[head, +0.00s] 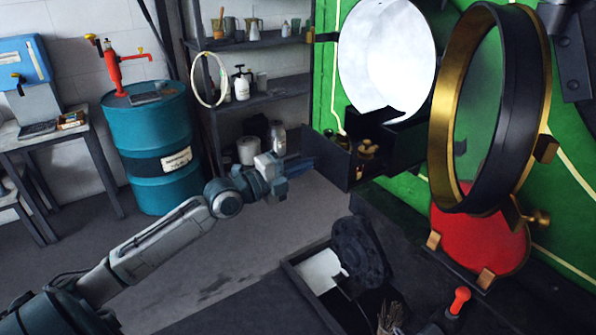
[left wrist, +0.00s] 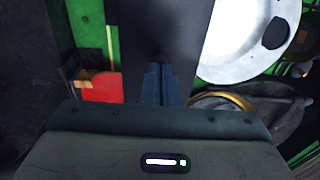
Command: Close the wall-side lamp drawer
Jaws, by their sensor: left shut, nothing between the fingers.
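The dark lamp drawer (head: 330,161) stands out from the green tram front, below a white round reflector (head: 387,55). It is open, and brass fittings (head: 367,150) show inside it. My left gripper (head: 303,166) is shut and empty, with its fingertips at the drawer's outer face. In the left wrist view the blue fingers (left wrist: 158,84) point at a dark flat panel (left wrist: 165,32), which looks like the drawer face. Whether they touch it I cannot tell. My right gripper is not in view.
A large brass-rimmed ring (head: 445,110) stands open at the right, before a red disc (head: 480,235). Below is an open dark box (head: 292,270) with a round lid. A blue barrel (head: 150,150) and shelves (head: 265,95) stand behind. The floor behind my left arm is clear.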

